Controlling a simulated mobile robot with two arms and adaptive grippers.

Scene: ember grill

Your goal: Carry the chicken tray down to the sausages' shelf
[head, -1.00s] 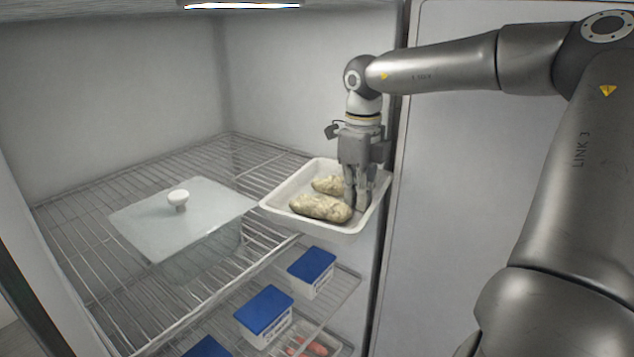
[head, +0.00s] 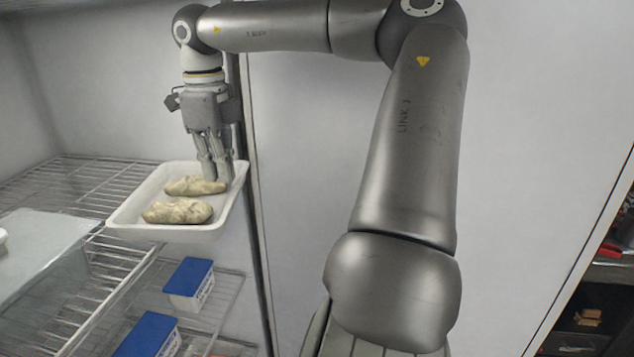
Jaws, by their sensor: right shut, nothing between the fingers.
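The chicken tray (head: 122,212) is a white shallow tray with two pale chicken pieces (head: 178,211) in it. It sits at the right end of the upper wire shelf (head: 100,180), partly over its front edge. My right gripper (head: 217,180) points down over the tray's right end, its fingers shut and empty, beside the rear chicken piece. I cannot tell whether the fingertips touch the tray. The lower shelf (head: 230,300) shows below. Only a sliver of red, perhaps the sausages, shows at the bottom edge. My left gripper is out of view.
Blue-lidded boxes (head: 189,276) stand on the lower shelf under the tray. A pale lid (head: 40,240) lies on the upper shelf at the left. The fridge's side edge (head: 258,200) is close to the right of my gripper. A dark rack (head: 590,315) stands far right.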

